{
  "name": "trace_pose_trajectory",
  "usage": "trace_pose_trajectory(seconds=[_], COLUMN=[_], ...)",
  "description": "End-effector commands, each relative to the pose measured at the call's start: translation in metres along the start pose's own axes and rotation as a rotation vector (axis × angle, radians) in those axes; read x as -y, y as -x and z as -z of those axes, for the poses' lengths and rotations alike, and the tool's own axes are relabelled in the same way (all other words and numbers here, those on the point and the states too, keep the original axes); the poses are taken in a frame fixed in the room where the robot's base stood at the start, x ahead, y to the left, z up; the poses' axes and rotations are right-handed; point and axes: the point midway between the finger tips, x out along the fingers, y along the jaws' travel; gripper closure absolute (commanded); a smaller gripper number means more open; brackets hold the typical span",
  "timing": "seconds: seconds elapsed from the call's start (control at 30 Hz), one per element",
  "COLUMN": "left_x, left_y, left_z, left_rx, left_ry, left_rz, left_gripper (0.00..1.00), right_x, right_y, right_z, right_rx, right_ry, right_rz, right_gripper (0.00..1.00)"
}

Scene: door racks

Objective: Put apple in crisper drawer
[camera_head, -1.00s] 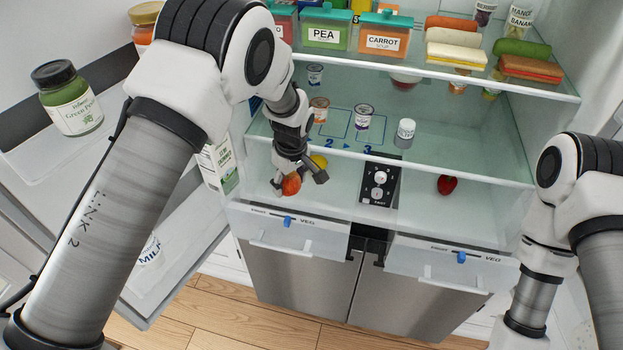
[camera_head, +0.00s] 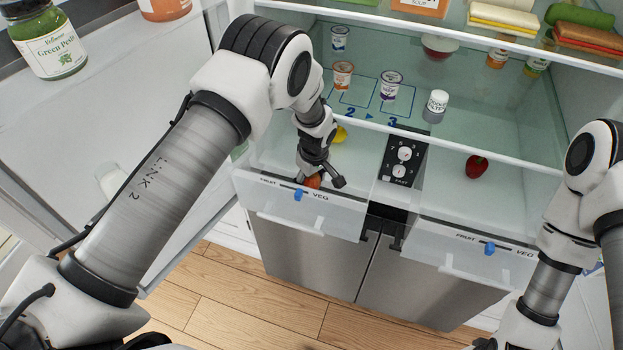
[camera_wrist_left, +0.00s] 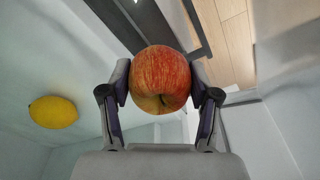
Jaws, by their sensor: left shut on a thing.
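A red and orange apple (camera_wrist_left: 160,78) sits between the two fingers of my left gripper (camera_wrist_left: 160,95) in the left wrist view, with both fingers touching it. In the head view my left gripper (camera_head: 320,178) points down at the left crisper drawer (camera_head: 312,213), and the apple (camera_head: 313,181) shows just behind the drawer's front, partly hidden by the gripper. A yellow lemon (camera_head: 340,134) lies behind the gripper and also shows in the left wrist view (camera_wrist_left: 53,112). My right arm is at the right edge; its gripper is out of view.
The right crisper drawer (camera_head: 470,245) has a red fruit or pepper (camera_head: 476,166) behind its front. A dial panel (camera_head: 404,157) stands between the drawers. Cups and a white filter bottle (camera_head: 436,105) stand on the glass shelf above. The open fridge door is at left.

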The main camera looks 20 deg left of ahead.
Motion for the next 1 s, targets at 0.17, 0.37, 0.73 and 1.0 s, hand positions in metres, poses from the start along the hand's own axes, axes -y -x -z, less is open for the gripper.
trace_pose_trajectory(seconds=[0.17,0.37,0.73,1.0], left_x=[0.000,0.000,0.000,-0.001], left_y=[-0.020,-0.021,-0.023,-0.016], left_z=[-0.002,-0.002,-0.003,-0.002], left_rx=[0.000,-0.001,-0.001,-0.002], left_ry=[0.000,0.000,0.000,0.000], left_rz=[-0.001,-0.001,-0.001,-0.003], left_gripper=[0.81,0.81,0.13,0.13], right_x=[0.000,0.000,0.000,0.000], right_y=[0.009,0.006,0.004,0.004], right_z=[0.000,0.000,0.000,0.000], right_rx=[0.000,0.000,0.000,-0.001], right_ry=[0.000,0.000,0.000,0.000], right_rz=[0.000,0.000,0.000,0.000], right_gripper=[0.60,0.60,0.60,0.60])
